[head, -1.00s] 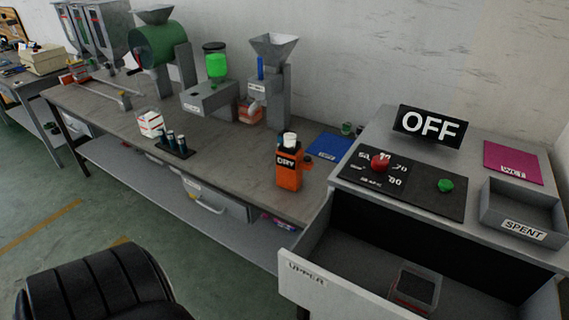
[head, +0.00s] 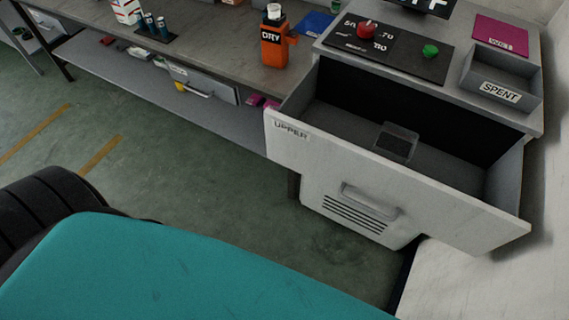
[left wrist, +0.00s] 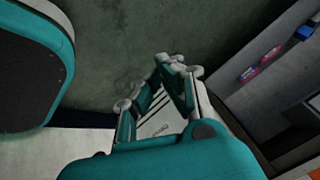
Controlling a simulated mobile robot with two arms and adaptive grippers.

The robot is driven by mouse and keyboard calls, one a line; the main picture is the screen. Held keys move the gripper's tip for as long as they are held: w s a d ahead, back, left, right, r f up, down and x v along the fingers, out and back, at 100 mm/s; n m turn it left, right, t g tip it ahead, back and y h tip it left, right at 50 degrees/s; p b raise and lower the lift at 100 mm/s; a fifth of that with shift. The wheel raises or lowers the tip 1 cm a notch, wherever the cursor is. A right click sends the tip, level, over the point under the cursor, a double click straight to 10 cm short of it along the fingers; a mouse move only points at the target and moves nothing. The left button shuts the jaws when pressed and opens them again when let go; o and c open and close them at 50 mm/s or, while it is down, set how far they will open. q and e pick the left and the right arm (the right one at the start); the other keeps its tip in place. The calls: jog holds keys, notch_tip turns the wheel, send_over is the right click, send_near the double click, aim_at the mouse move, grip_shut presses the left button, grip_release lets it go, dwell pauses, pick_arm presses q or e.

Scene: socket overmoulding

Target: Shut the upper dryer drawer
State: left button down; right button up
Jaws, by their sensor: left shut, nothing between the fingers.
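The upper dryer drawer (head: 390,201), with a white front labelled "UPPER" and a grey handle (head: 370,201), is pulled far out of the dryer cabinet (head: 448,78) in the head view. A small dark, clear-walled tray (head: 397,142) stands inside it. My left gripper (left wrist: 160,84) shows in the left wrist view, shut and empty, with floor behind its fingers. It is apart from any handle I can make out. Neither gripper shows in the head view.
The cabinet top holds a red knob (head: 366,29), a green button (head: 430,51) and a grey "SPENT" bin (head: 502,79). An orange "DRY" bottle (head: 273,40) stands on the bench (head: 216,38). Floor (head: 190,147) is open left of the drawer.

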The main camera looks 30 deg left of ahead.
aim_at(306, 159)
pick_arm(q)
jog(key=w+a+r+m+t+h+b, duration=0.2)
jog(key=w+r+m+t+h+b, duration=0.15)
jog(key=w+r+m, duration=0.55)
jog(key=w+a+r+m+t+h+b, duration=0.15)
jog(key=w+r+t, duration=0.35)
jog(key=r, duration=0.7)
jog(key=d+r+m+g+h+b, duration=0.3)
jog(key=d+r+m+h, duration=0.75)
jog(key=r, duration=0.55)
jog(key=shift+t+y, duration=0.25)
jog(key=shift+y, duration=0.5)
jog(key=shift+w+a+p+x, duration=0.15)
jog(key=shift+w+a+x, duration=0.05)
jog(key=shift+x, duration=2.1)
jog(key=shift+w+a+p+x, duration=0.1)
jog(key=shift+w+a+x, duration=0.1)
jog(key=shift+x, duration=2.15)
jog(key=shift+w+a+p+x, duration=0.15)
jog(key=shift+w+x, duration=0.05)
jog(key=shift+x, duration=2.1)
